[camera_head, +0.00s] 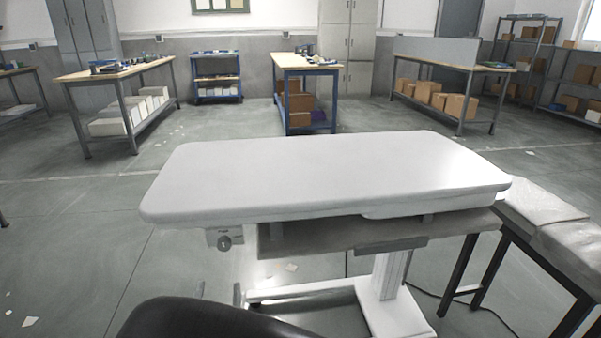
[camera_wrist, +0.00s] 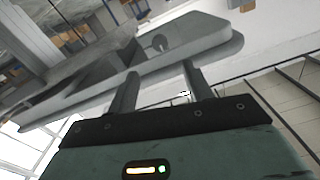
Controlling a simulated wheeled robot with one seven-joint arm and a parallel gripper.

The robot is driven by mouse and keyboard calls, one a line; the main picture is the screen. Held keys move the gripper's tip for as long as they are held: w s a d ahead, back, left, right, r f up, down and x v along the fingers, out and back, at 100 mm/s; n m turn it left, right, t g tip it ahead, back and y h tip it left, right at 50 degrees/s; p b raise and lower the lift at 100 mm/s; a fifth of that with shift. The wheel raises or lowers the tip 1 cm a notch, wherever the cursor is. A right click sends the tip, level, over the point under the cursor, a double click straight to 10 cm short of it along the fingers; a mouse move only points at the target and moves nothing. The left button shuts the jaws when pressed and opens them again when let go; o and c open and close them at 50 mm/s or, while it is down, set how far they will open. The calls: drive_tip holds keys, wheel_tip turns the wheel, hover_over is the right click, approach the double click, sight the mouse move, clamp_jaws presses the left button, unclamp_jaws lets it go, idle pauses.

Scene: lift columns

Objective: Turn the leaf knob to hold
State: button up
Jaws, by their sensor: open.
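The leaf knob (camera_head: 224,243) is a small dark round knob on a light plate under the left front edge of a white lift table (camera_head: 320,180). In the wrist view the knob (camera_wrist: 160,43) shows on a grey plate, beyond my fingertips and roughly between them in the picture. My gripper (camera_wrist: 160,76) is open with nothing between its two dark fingers. It looks apart from the knob. The knob's setting and any markings are too small to read. My gripper does not show in the head view.
A grey leaf panel (camera_head: 330,238) hangs under the table's front edge, right of the knob. A white column (camera_head: 390,275) on a floor base supports the table. A dark-legged bench (camera_head: 550,235) stands close on the right. Open floor (camera_head: 130,240) lies to the left.

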sight(224, 247)
drive_tip(key=x, duration=1.5)
drive_tip(key=shift+a+b, duration=0.15)
drive_tip(key=shift+b, duration=0.2)
drive_tip(key=c, duration=1)
